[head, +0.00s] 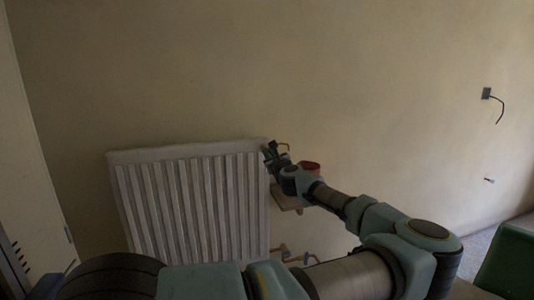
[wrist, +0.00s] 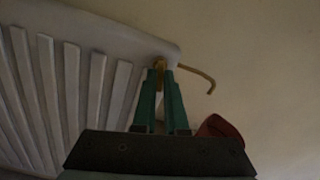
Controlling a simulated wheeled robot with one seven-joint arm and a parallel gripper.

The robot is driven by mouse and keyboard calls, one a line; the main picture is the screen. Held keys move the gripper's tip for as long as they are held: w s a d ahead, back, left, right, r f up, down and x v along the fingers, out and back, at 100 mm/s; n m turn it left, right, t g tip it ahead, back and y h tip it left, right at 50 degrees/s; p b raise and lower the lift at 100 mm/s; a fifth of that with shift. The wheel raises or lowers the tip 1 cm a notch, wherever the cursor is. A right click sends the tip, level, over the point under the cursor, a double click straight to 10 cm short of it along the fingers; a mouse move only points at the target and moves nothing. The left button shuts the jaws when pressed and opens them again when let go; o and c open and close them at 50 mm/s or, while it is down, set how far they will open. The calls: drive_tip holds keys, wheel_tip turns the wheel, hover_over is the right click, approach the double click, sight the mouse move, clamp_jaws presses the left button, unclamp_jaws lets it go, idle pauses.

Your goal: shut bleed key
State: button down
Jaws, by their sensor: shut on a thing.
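The bleed key (wrist: 160,64) is a small brass piece at the upper right corner of the white radiator (head: 190,200). The radiator also shows in the wrist view (wrist: 72,72). My gripper (head: 273,149) is at that corner, and its green fingers (wrist: 161,75) are shut on the bleed key. A thin bent brass rod (wrist: 198,76) runs to the right from the key and curves down at its end. The fingers hide part of the key, and I cannot tell how far it is turned.
A red cup-like thing (head: 310,168) stands on a small wooden shelf (head: 288,202) right of the radiator, close to my wrist. Copper pipes (head: 290,256) show below. A wall box with a loose wire (head: 487,93) is far right. The wall above is clear.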

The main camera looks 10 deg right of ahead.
drive_tip(key=shift+m, duration=1.7)
drive_tip(key=c, duration=0.8)
unclamp_jaws()
drive_tip(key=s+d, duration=0.1)
drive_tip(key=s, duration=1.1)
drive_tip(key=shift+d+p, duration=0.35)
drive_tip(key=shift+p, duration=0.05)
drive_tip(key=shift+a, duration=0.1)
